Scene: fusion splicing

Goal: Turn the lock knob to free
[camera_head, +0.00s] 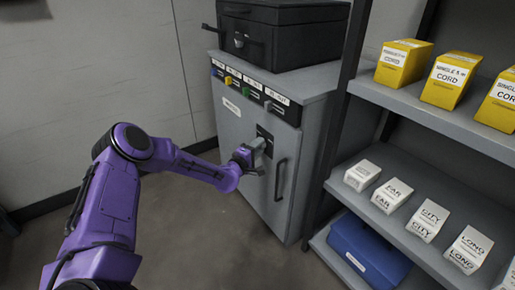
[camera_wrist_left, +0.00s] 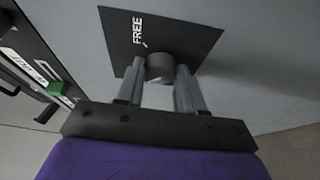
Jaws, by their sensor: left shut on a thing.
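The lock knob (camera_wrist_left: 159,66) is a dark round knob on a black plate (camera_wrist_left: 120,42) marked FREE, fixed to the grey cabinet front. A short white mark beside the word FREE shows near the knob's edge. In the wrist view my left gripper (camera_wrist_left: 160,80) is shut on the knob, one finger on each side. In the head view my left gripper (camera_head: 256,148) is at the plate, and it hides most of the knob. The cabinet (camera_head: 240,122) is grey with a dark vertical handle (camera_head: 280,180) right of the knob. My right gripper is not in view.
A black case (camera_head: 290,35) stands on the cabinet. A grey shelf rack (camera_head: 440,128) with yellow and white boxes and a blue bin (camera_head: 365,250) stands close on the right.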

